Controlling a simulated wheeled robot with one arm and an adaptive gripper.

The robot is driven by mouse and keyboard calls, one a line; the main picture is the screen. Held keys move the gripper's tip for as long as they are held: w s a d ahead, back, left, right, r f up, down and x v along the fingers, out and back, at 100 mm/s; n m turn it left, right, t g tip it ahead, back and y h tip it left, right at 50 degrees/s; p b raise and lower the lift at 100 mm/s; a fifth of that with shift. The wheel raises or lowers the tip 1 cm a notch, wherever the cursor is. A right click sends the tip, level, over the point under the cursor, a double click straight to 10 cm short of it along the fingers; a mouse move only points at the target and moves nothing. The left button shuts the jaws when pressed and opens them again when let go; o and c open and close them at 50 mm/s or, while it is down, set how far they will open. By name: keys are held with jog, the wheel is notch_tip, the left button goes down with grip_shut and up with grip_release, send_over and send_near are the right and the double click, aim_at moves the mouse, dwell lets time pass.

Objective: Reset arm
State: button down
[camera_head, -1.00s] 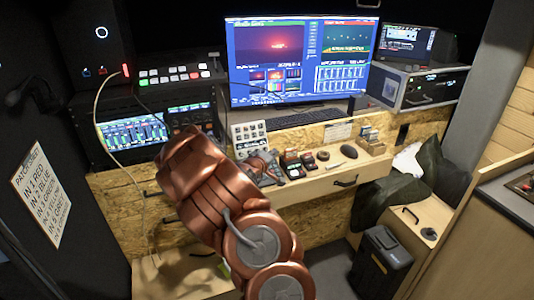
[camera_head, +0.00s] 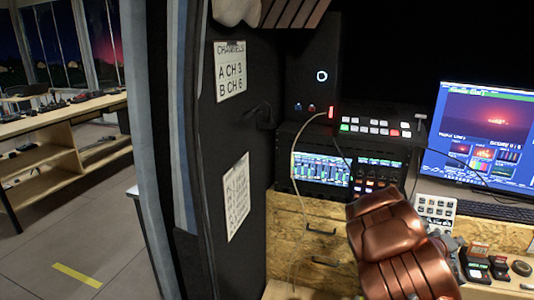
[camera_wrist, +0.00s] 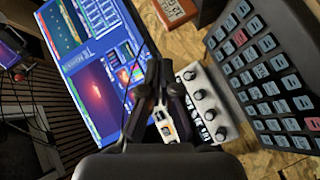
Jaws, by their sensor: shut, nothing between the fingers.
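My copper-coloured arm (camera_head: 395,240) reaches up from the lower right in the head view. My gripper (camera_wrist: 160,65) shows in the wrist view, with its two dark fingers together and nothing between them. It is in front of a small white panel with black knobs (camera_wrist: 205,105). I cannot tell the exact gap between them. The gripper itself cannot be made out in the head view.
A lit monitor (camera_head: 478,140) stands at the right; a switcher with coloured buttons (camera_head: 375,130) sits left of it. A dark keypad (camera_wrist: 265,75) is near my gripper. A dark wall (camera_head: 235,130) with signs stands at centre-left. Open floor (camera_head: 90,235) lies left.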

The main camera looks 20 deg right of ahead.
jog(key=w+a+r+t+y, duration=0.1)
jog(key=w+a+y, duration=0.15)
jog(key=a, duration=0.65)
jog(key=w+a+t+y, duration=0.15)
jog(key=a+y, duration=0.25)
jog(key=a, duration=0.5)
jog(key=w+a+r+t+y, duration=0.1)
jog(key=w+a+y, duration=0.2)
jog(key=a, duration=0.5)
jog(key=s+a+r+g+y, duration=0.1)
jog(key=s+a+y, duration=0.15)
jog(key=a, duration=0.55)
jog(key=s+a+g+y, duration=0.1)
jog(key=s+a, duration=0.3)
jog(key=a, duration=0.4)
jog(key=s+a+r+n+g, duration=0.1)
jog(key=s+a, duration=0.3)
jog(key=s, duration=0.4)
jog(key=s+a+r+n+g+y, duration=0.1)
jog(key=s+a, duration=0.3)
jog(key=s, duration=0.5)
jog(key=s+a+r+g+y, duration=0.1)
jog(key=s+a+g, duration=0.2)
jog(key=s+a, duration=0.2)
jog(key=s, duration=0.3)
jog(key=shift+s+n+g, duration=0.2)
jog(key=shift+n+g, duration=0.15)
jog(key=shift+n, duration=0.05)
jog(key=shift+d, duration=0.1)
